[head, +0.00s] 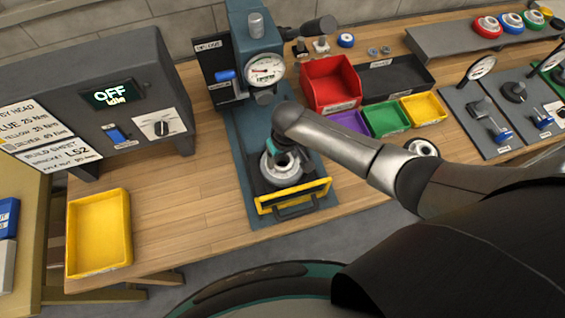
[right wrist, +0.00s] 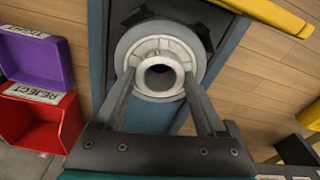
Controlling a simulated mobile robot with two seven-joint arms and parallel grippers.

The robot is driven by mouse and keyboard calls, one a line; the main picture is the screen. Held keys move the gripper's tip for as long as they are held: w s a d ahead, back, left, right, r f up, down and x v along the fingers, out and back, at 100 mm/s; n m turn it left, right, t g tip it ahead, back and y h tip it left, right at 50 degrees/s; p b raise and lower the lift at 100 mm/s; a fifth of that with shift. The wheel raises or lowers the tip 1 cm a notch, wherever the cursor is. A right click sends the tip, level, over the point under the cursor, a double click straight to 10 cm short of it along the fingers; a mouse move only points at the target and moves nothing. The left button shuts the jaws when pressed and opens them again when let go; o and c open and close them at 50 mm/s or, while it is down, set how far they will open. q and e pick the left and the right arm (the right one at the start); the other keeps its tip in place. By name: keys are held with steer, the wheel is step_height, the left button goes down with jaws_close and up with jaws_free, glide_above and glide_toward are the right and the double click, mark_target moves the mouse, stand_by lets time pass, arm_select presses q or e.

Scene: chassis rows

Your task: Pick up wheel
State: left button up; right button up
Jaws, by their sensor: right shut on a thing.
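A grey wheel (head: 284,178) with a pale raised hub lies on the blue base of the press, behind the yellow front bar, in the head view. The wheel also shows in the right wrist view (right wrist: 134,52), its hub ring and dark centre hole facing the camera. My right gripper (head: 279,154) reaches down onto it. In the right wrist view its two fingers (right wrist: 160,74) are shut on the hub from both sides. The gripper and forearm partly hide the wheel in the head view. I cannot tell whether the wheel is clear of the base. My left gripper is out of view.
The blue press (head: 250,40) with a dial stands just behind the wheel. Red (head: 334,105), purple, green and yellow bins sit right of it. A control box (head: 150,100) reads OFF at left. A yellow tray (head: 124,240) lies at front left. Bare bench lies between.

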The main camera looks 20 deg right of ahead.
jaws_close()
steer(key=shift+r, duration=0.1)
stand_by(0.3)
step_height(320, 180, up, 20)
steer(key=p, duration=0.2)
steer(key=shift+p, duration=0.4)
steer(key=shift+r+p, duration=1.1)
steer(key=shift+r, duration=0.35)
